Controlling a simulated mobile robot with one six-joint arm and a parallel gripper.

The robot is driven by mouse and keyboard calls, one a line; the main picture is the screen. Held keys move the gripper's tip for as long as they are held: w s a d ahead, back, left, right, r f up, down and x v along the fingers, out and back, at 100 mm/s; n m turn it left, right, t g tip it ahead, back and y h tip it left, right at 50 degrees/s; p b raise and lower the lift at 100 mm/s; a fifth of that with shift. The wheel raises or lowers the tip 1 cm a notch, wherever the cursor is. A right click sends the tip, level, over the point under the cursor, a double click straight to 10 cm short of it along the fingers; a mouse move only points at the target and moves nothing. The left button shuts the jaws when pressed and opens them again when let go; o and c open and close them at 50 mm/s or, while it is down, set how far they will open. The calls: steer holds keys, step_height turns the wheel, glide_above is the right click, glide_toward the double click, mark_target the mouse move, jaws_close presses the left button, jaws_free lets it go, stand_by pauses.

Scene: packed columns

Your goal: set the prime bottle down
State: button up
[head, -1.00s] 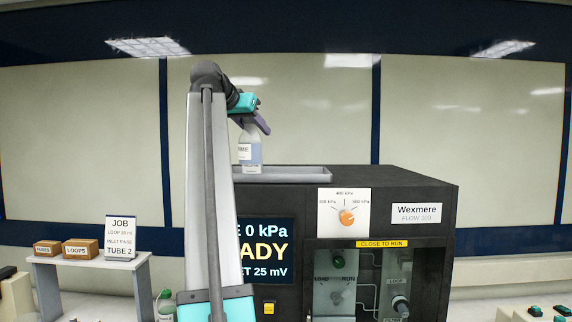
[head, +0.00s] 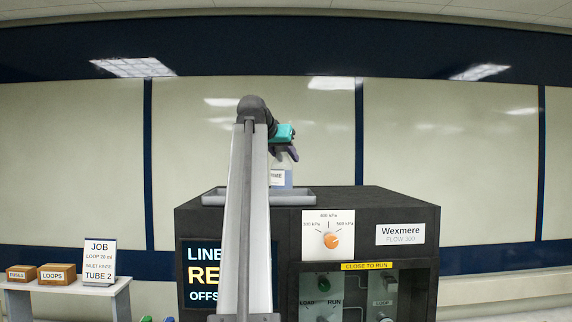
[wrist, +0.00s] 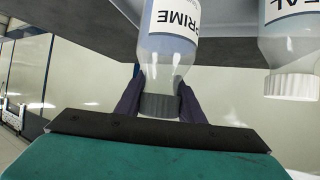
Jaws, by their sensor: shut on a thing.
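The prime bottle (head: 281,178) is a clear bottle with pale blue liquid and a white label. It is upright at the grey tray (head: 297,197) on top of the black machine. My gripper (head: 284,153) is above it, shut on its neck. In the wrist view the fingers (wrist: 160,98) close around the neck just by the grey cap (wrist: 160,106), and the label (wrist: 177,20) reads PRIME. The bottle's base is out of the wrist view and partly behind the tray rim in the head view, so I cannot tell whether it touches the tray floor.
A second bottle (wrist: 290,50) with a white cap and a label ending in "EAL" stands beside it in the wrist view. My arm hides part of the tray and screen. The machine top (head: 375,200) right of the tray is clear. A side table with boxes (head: 57,273) stands left.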

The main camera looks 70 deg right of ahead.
mark_target(280, 157)
steer(key=shift+s+f, duration=0.1)
stand_by(0.4)
steer(key=shift+d+f+p, duration=0.1)
steer(key=shift+f+p, duration=1.1)
steer(key=shift+f, duration=0.4)
steer(key=shift+f, duration=0.1)
steer(key=o, duration=1.2)
steer(key=b+v, duration=0.2)
steer(key=v, duration=0.4)
steer(key=shift+v, duration=0.8)
steer(key=shift+s+f+g, duration=0.1)
steer(key=shift+f+g, duration=0.05)
steer(key=shift+g, duration=0.25)
